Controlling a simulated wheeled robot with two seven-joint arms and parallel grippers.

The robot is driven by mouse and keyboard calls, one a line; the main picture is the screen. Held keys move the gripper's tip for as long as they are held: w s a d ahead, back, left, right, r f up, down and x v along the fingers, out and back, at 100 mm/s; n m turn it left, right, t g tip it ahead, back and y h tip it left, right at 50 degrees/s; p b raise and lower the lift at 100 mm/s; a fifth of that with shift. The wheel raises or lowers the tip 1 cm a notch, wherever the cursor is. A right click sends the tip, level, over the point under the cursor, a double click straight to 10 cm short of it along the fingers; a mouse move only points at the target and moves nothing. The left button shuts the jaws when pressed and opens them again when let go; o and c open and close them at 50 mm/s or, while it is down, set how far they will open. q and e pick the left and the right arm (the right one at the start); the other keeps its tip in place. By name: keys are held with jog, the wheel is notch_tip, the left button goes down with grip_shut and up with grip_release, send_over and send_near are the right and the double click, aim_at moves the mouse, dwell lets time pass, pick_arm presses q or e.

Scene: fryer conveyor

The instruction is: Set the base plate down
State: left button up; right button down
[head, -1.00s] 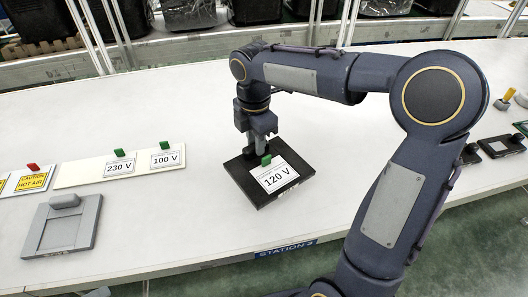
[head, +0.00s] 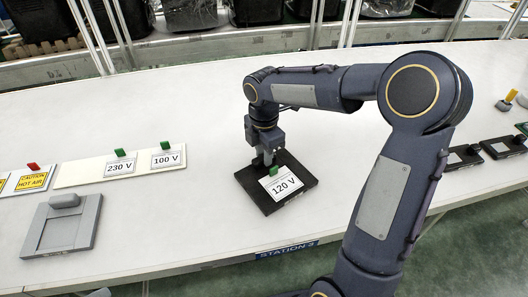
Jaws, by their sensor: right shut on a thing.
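The black base plate (head: 300,192) is at the middle of the white table, near its front edge. A white card reading "120 V" (head: 284,187) with a green tab lies on top of it. My right gripper (head: 266,160) points down at the plate's back left part and is shut on it; the fingertips are partly hidden. The plate looks level and low at the table, but I cannot tell whether it touches the surface. My left gripper is not in view.
A pale strip (head: 85,172) with "230 V" (head: 121,164) and "100 V" (head: 168,156) cards lies at the left. A grey fixture (head: 62,228) is in front of it. Black plates (head: 503,146) are at the far right. The table between is clear.

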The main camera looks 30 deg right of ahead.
jog(key=c, duration=1.2)
grip_release()
notch_tip(320, 180, up, 12)
jog(key=p, duration=0.2)
jog(key=s+a+f+m+t+y, duration=0.1)
jog(key=s+f+m+t+y, duration=0.1)
jog(key=s+m, duration=0.8)
jog(key=s+a+f+m+t+y, duration=0.1)
jog(key=s+a+f+m+t, duration=0.1)
jog(key=s+m, duration=0.9)
jog(key=shift+s+a+f+m+t+y, duration=0.15)
jog(key=shift+s+f+m+t+y, duration=0.2)
jog(key=shift+s+f+t, duration=0.4)
jog(key=shift+r, duration=0.1)
